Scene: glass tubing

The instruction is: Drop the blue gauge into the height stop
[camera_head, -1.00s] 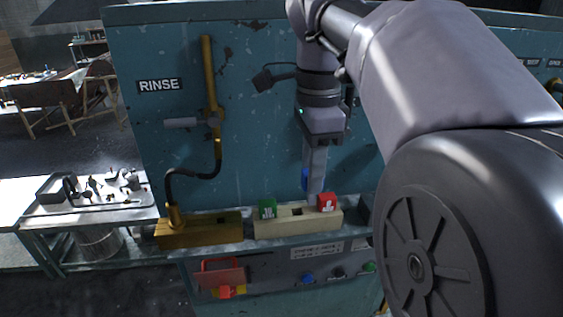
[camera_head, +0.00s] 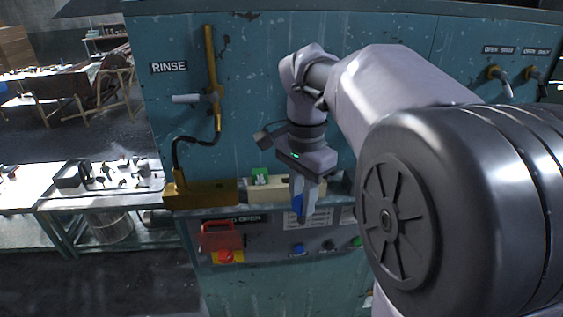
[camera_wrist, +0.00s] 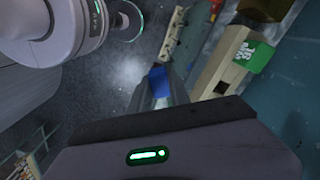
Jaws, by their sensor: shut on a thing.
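The blue gauge (camera_head: 297,202) is between the fingers of my gripper (camera_head: 306,214), which is shut on it. The gripper hangs tilted in front of the ledge, before the label plate. The gauge also shows as a blue block at the fingertips in the wrist view (camera_wrist: 158,80). Behind the gripper is a cream block (camera_head: 262,193) with a green gauge (camera_head: 261,176) in its left end. The wrist view shows the cream block (camera_wrist: 213,68) with a dark slot and the green gauge (camera_wrist: 255,57). I cannot tell which fixture is the height stop.
A brass block (camera_head: 205,194) with a hose stands left of the cream block, under the RINSE sign (camera_head: 169,67). Below the ledge are a red handle (camera_head: 221,236) and a blue button (camera_head: 298,249). A side table (camera_head: 110,172) holds a tray of small parts. Open floor lies in front.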

